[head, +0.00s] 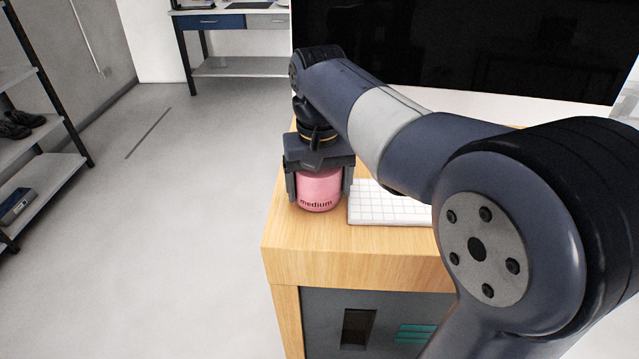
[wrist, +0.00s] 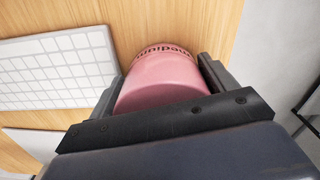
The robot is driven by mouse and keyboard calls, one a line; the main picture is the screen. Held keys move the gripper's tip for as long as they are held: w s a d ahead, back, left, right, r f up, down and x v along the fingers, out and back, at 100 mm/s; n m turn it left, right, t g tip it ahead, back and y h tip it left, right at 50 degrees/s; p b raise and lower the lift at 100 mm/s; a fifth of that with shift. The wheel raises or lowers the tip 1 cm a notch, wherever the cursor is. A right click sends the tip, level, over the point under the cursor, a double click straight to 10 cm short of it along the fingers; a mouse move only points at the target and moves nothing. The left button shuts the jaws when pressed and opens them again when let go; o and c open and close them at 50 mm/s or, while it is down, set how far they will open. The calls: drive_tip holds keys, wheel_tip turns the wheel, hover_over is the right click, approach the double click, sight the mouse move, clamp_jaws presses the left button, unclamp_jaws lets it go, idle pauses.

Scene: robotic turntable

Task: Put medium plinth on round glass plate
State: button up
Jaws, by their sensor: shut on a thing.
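The medium plinth (head: 319,191) is a pink cylinder with the word "medium" on its side. It is upright at the left part of the wooden table, beside a white gridded board. My gripper (head: 319,188) points down over it, with one finger on each side, shut on it. In the wrist view the plinth (wrist: 165,82) sits between the fingers of my gripper (wrist: 160,90). I cannot tell whether its base touches the table. The round glass plate is not seen in either view.
The white gridded board (head: 385,205) lies right of the plinth on the wooden table (head: 340,250); my arm covers much of the table's right side. A large dark screen (head: 450,50) stands behind. Shelves (head: 40,150) stand at the left, with free floor between.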

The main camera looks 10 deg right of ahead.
drive_tip(key=shift+f, duration=0.2)
drive_tip(key=shift+f, duration=0.1)
drive_tip(key=o, duration=1.1)
drive_tip(key=shift+s+f, duration=0.1)
drive_tip(key=shift+f, duration=0.05)
drive_tip(key=shift+c, duration=0.2)
